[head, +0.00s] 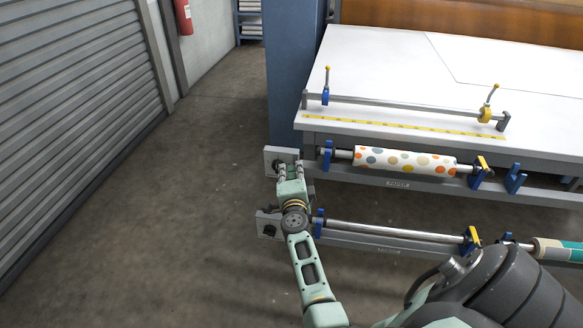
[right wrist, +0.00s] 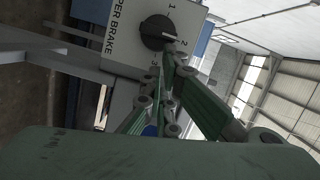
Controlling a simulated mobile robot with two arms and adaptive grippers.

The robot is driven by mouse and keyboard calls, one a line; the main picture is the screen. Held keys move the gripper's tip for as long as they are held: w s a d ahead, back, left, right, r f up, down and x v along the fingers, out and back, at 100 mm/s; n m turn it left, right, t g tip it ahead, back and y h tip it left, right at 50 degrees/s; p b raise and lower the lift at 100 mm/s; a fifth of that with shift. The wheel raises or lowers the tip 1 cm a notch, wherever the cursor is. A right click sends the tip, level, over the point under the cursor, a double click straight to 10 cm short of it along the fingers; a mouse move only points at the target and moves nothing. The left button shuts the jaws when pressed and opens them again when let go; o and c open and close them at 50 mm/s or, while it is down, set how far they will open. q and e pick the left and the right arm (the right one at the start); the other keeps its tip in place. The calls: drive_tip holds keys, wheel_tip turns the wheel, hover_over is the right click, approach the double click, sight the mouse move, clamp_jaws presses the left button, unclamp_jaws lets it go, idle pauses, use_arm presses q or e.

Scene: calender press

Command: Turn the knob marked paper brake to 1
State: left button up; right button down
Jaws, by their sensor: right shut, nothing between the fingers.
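The paper brake knob (right wrist: 155,32) is a round black dial on a light grey plate (right wrist: 122,45) lettered "PER BRAKE", with the numbers 1, 2 and 3 around it. Its pale pointer mark is toward the 2. In the head view the upper grey plate (head: 270,154) is at the left end of the patterned roll's rail, its knob (head: 278,166) partly hidden by my gripper. My right gripper (head: 291,167) is shut and empty, its tips close to the knob; I cannot tell whether they touch. It also shows in the right wrist view (right wrist: 175,72). My left gripper is out of view.
A second grey plate with a knob (head: 268,229) sits lower, by a bare steel roller (head: 385,230). A dotted paper roll (head: 400,160) hangs under the white table (head: 400,75). A blue post (head: 295,75) stands behind. The floor to the left is clear up to the shutter (head: 75,110).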

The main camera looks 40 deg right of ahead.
use_arm(q)
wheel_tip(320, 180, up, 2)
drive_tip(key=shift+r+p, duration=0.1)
drive_tip(key=shift+p, duration=0.8)
idle(0.7)
